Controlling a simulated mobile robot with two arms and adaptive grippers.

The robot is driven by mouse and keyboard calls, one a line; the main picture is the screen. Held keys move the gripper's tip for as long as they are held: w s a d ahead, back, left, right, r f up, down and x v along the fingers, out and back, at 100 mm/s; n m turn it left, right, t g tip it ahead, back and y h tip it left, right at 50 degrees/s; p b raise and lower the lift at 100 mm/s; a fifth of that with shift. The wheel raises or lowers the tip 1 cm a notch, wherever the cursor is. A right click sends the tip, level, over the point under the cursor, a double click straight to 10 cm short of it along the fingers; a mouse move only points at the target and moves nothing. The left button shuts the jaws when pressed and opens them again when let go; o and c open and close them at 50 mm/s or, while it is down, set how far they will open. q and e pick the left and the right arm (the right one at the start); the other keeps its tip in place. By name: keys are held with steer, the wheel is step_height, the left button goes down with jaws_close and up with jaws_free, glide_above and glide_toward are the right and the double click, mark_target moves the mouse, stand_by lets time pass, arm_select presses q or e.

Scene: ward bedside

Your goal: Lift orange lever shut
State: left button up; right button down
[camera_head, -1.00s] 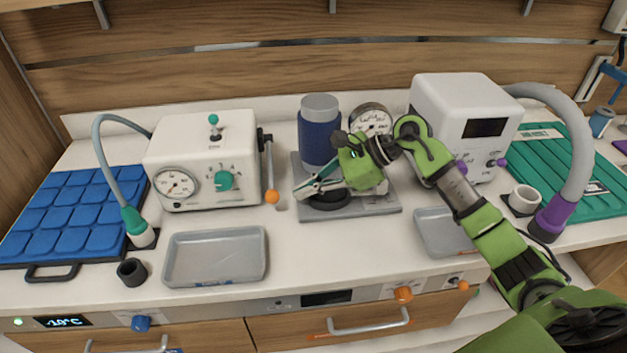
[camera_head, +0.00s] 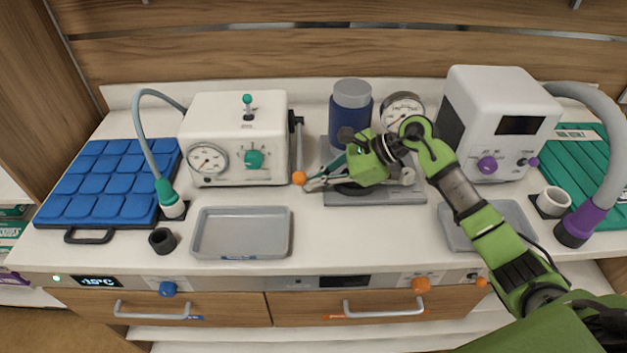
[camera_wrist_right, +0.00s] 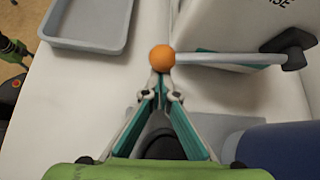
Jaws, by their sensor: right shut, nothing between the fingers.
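The orange lever is a thin grey rod (camera_head: 299,147) with an orange ball (camera_head: 299,178) at its end, on the right side of the white box (camera_head: 235,138) with a dial. The rod points down toward the front in the head view. My right gripper (camera_head: 309,185) is shut and empty, its fingertips right beside the ball. In the right wrist view the ball (camera_wrist_right: 162,58) sits just past the closed fingertips (camera_wrist_right: 160,80), and the rod (camera_wrist_right: 215,59) runs right to a dark pivot. I cannot tell whether the tips touch the ball. My left gripper does not show.
A grey tray (camera_head: 242,254) lies in front of the white box. A blue bottle (camera_head: 349,125) and a grey base plate (camera_head: 405,193) are behind and under my right gripper. A white monitor (camera_head: 500,120) stands to the right. The counter front-centre is clear.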

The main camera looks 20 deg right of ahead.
steer(key=shift+s+r+m+g, duration=0.2)
steer(key=shift+r+m+g, duration=0.15)
steer(key=shift+r, duration=0.5)
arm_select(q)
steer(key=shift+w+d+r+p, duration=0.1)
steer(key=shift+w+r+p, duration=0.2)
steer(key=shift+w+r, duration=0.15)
arm_select(e)
step_height(320, 180, up, 10)
steer(key=m+g+y, duration=0.1)
steer(key=m+g, duration=0.1)
steer(key=g, duration=0.2)
steer(key=shift+m+y, duration=0.35)
steer(key=shift+y, duration=0.05)
